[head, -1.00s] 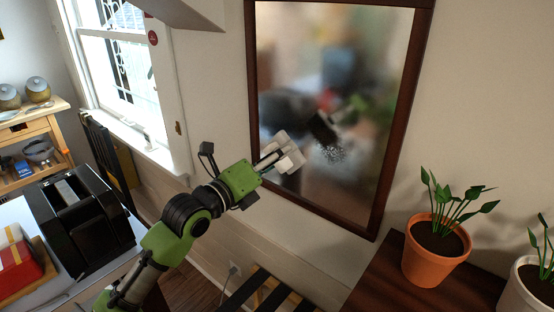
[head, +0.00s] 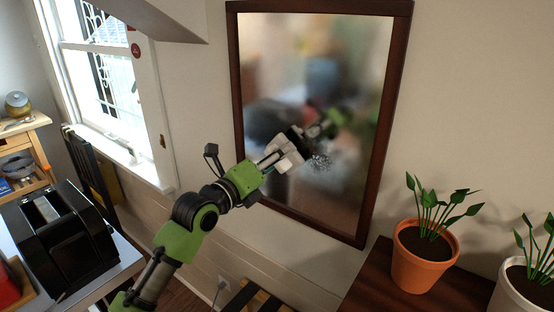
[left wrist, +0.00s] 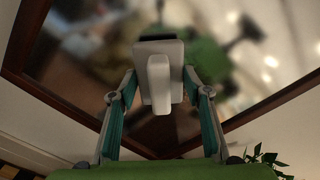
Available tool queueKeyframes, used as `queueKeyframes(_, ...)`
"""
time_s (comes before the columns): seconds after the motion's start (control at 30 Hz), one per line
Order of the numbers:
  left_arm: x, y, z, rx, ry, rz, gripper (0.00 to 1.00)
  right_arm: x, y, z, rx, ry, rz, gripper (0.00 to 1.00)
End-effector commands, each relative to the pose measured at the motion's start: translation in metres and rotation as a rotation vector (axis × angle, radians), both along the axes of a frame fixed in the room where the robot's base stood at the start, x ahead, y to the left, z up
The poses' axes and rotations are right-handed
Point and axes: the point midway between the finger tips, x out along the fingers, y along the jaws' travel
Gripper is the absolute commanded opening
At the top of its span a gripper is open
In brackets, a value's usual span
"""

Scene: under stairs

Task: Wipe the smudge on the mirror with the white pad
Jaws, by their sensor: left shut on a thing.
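The mirror (head: 285,65) hangs on the wall in a dark wood frame. The smudge (head: 321,161) is a grey speckled patch on its lower part. My left gripper (head: 272,160) is shut on the white pad (head: 288,150), just left of the smudge in the head view. In the left wrist view the pad (left wrist: 160,75) sits between the two fingers (left wrist: 158,92), its block-like grip facing the camera. The smudge is not distinguishable there. I cannot tell whether the pad touches the glass. My right gripper is out of view.
A potted plant in an orange pot (head: 421,262) stands on a dark wooden top (head: 372,285) below right of the mirror, with a white pot (head: 524,288) beside it. A black appliance (head: 62,235) and a window (head: 105,80) are at left. The wall right of the mirror is clear.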

Motion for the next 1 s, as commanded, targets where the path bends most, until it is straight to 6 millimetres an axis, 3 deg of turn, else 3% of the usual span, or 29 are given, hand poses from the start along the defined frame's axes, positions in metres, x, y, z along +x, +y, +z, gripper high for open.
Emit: queueKeyframes(1.0, 0.013, -0.009, 0.0, 0.0, -0.002, 0.0, 0.27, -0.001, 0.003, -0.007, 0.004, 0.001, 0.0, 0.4)
